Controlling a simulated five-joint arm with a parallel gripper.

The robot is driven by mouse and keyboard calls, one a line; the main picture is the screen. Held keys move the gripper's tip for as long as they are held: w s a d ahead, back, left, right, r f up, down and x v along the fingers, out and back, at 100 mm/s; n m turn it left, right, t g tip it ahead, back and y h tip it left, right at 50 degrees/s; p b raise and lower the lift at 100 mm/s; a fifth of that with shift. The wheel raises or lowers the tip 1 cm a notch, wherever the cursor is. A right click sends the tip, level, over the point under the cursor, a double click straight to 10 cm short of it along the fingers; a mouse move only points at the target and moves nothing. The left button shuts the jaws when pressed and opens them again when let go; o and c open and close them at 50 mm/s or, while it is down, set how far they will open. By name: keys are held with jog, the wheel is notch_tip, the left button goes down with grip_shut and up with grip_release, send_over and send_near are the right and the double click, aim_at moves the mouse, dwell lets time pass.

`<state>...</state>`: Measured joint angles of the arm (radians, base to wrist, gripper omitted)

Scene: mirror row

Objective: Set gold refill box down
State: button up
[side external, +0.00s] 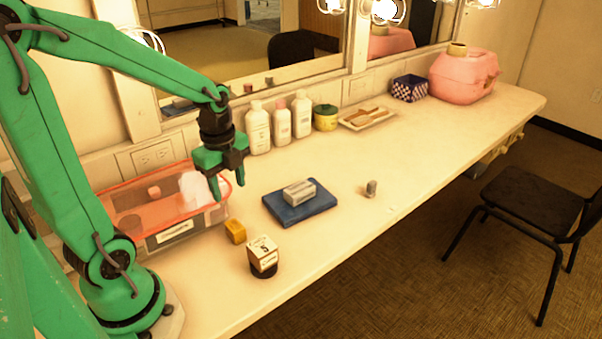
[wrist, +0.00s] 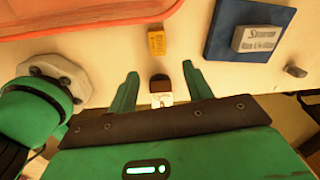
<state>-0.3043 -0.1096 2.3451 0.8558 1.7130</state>
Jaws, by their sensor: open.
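The gold refill box (side external: 235,231) is a small yellow-gold block lying on the white counter, between the clear bin and the dark jar. It also shows in the wrist view (wrist: 157,43), ahead of the fingers and apart from them. My gripper (side external: 228,190) is open and empty, held above the counter near the bin's right end. In the wrist view my gripper (wrist: 160,85) has its two green fingers spread wide, with the dark jar (wrist: 161,87) seen between them, lower down. Nothing touches the fingers.
A blue pad (side external: 318,210) bears a grey-white labelled box (side external: 299,192). A small grey piece (side external: 371,188) lies to its right. An orange-rimmed clear bin (side external: 176,235) and white bottles (side external: 258,129) stand toward the mirrors.

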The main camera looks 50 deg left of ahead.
jog(key=s+d+r+n+t, duration=0.5)
jog(key=d+r+n, duration=0.3)
jog(key=n, duration=0.8)
jog(key=shift+d+r, duration=0.3)
jog(key=shift+r, duration=0.95)
